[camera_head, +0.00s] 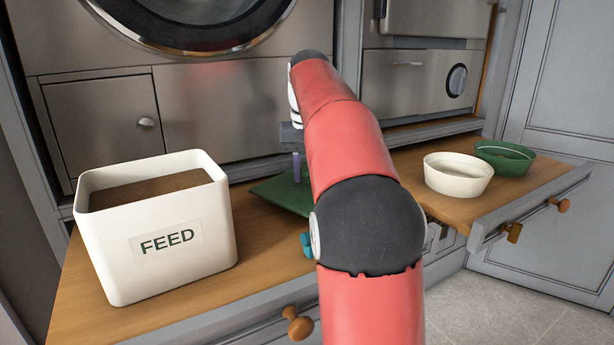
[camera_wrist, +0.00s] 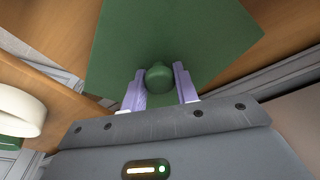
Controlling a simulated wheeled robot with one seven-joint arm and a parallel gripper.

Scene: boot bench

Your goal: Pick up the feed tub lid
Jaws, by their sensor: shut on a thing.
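The feed tub lid (camera_head: 272,194) is a flat green square with a round green knob (camera_wrist: 159,79) on top. It is over the wooden bench top to the right of the feed tub; I cannot tell whether it touches the wood. My gripper (camera_wrist: 159,70) is shut on the lid's knob, with a lilac finger on each side. In the head view my gripper (camera_head: 296,167) is mostly hidden behind my red arm, which also covers the lid's right part. The white tub (camera_head: 180,250) marked FEED stands open at the left, with brown feed inside.
A cream bowl (camera_head: 458,178) and a green bowl (camera_head: 505,158) sit on the right part of the wooden surface. A small teal thing (camera_head: 306,245) shows beside my arm, mostly hidden. Steel appliance fronts (camera_head: 220,110) stand close behind the bench. Wooden knobs (camera_head: 299,325) stick out in front.

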